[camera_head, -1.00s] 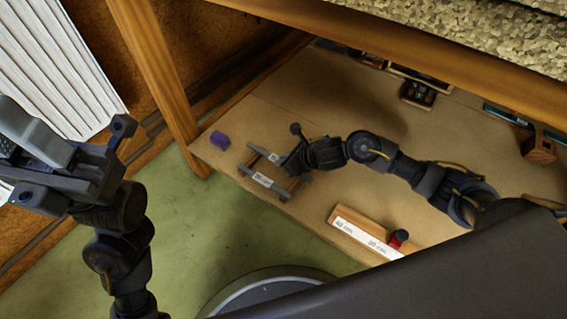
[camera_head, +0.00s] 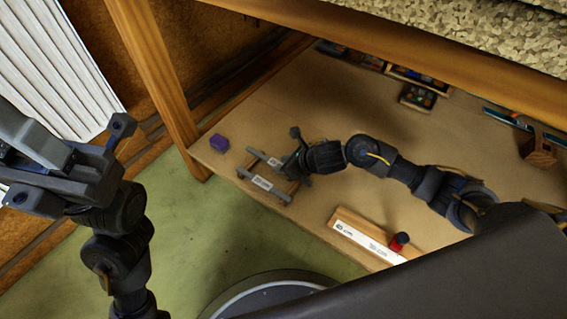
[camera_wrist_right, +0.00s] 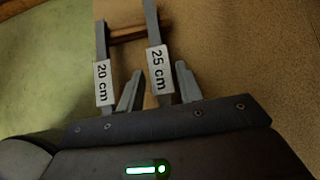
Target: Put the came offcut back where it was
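Two grey strips lie side by side across wooden crossbars on the wooden board (camera_head: 340,120). In the right wrist view the left strip has a "20 cm" label (camera_wrist_right: 103,83) and the other a "25 cm" label (camera_wrist_right: 159,70). The rack also shows in the head view, with its near labelled strip (camera_head: 262,183). My right gripper (camera_wrist_right: 158,82) is open, one finger on each side of the 25 cm strip, with gaps visible. I cannot tell which piece is the came offcut. My left gripper (camera_head: 60,165) is raised at the left, away from the board; its fingers are unclear.
A purple block (camera_head: 219,143) sits near the board's left corner. A wooden piece with white labels (camera_head: 365,238) lies at the front edge, with a red and black item (camera_head: 399,241) on it. Small trays (camera_head: 418,97) stand at the back. A wooden post (camera_head: 155,75) rises at left.

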